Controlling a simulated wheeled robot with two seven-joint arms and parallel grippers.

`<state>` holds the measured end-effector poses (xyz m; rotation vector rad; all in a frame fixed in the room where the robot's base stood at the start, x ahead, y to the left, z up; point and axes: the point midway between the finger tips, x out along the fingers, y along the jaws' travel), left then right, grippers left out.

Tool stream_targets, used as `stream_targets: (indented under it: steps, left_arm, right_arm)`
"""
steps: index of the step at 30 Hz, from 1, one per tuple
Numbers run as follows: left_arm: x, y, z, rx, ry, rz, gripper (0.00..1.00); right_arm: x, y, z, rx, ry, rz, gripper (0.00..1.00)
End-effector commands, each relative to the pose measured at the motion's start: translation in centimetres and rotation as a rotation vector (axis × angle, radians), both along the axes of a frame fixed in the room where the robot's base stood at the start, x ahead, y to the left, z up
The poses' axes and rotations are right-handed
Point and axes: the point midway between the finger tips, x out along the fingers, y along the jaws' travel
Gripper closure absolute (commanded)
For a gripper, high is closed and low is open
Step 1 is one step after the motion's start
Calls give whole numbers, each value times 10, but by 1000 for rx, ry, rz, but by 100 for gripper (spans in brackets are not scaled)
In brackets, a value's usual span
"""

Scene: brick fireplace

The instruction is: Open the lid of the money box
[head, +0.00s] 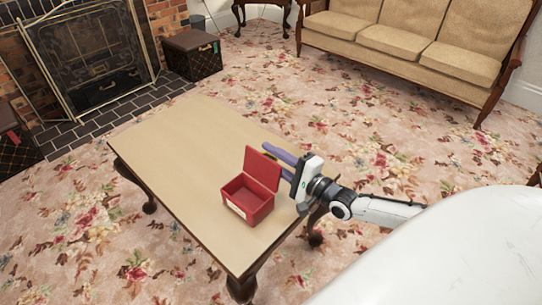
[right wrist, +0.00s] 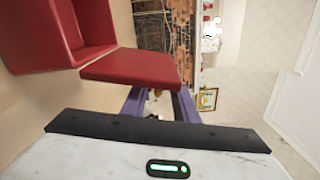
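The red money box (head: 248,205) stands on the wooden table near its right end, with a pale label on its front. Its lid (head: 262,168) is raised and stands up from the back edge, so the inside shows. My right gripper (head: 273,160) is just behind and to the right of the lid, its two purple fingers apart with nothing seen between them. The right wrist view shows the box (right wrist: 55,30) and the lid (right wrist: 130,67) close ahead of the fingers. Whether a finger touches the lid I cannot tell. My left gripper is not in view.
The wooden table (head: 175,150) is bare left of the box. A fireplace screen (head: 90,55) and a dark chest (head: 192,56) stand at the back left. A beige sofa (head: 410,45) is at the back right. Floral carpet lies between.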

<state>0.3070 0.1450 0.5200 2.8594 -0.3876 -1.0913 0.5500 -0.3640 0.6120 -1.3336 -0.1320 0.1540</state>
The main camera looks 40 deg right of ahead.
Motion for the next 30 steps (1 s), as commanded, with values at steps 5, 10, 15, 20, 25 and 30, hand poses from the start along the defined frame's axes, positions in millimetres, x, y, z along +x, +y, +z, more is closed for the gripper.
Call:
stream_targets:
  steps: [5, 10, 15, 20, 25, 30]
  left_arm:
    - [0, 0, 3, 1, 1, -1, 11]
    - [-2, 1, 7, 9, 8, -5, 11]
    - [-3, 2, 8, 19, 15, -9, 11]
    - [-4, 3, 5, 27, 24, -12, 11]
    - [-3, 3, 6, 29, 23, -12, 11]
    - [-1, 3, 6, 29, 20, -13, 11]
  right_arm:
    - [-10, -2, -1, -1, 4, 0, 74]
    - [-40, -7, 0, -1, 7, 1, 74]
    - [-73, -14, 0, -1, 5, 0, 74]
    - [-93, -18, -1, -1, 3, 0, 74]
    - [-101, -19, 0, 0, 0, 0, 74]
    - [-101, -19, -1, 0, -1, 0, 74]
